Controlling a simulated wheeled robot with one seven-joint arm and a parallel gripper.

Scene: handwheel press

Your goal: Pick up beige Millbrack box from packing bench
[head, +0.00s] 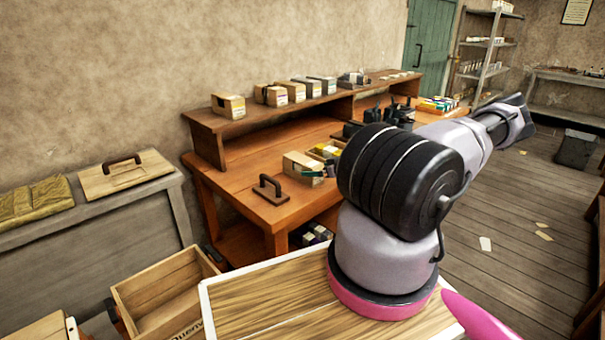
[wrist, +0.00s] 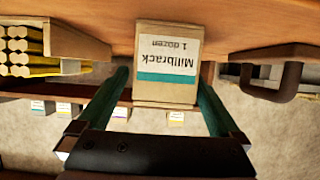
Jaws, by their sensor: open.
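The beige Millbrack box (head: 298,162) stands on the orange-brown packing bench (head: 237,174), near its front edge. In the wrist view the box (wrist: 168,50) fills the upper middle, its "Millbrack 1 dozen" label with a teal band upside down. My gripper (wrist: 166,84) is open; its teal fingers show on either side of the box, with gaps beside it. I cannot tell how far the fingertips reach along its sides. In the head view part of my gripper (head: 312,173) shows at the box, the rest hidden behind my arm.
A dark-handled tool (head: 270,188) lies left of the box; its handle (wrist: 275,85) is at right in the wrist view. A tray of yellow sticks (wrist: 55,45) is on the other side. Several similar boxes line the raised shelf (head: 290,112) behind.

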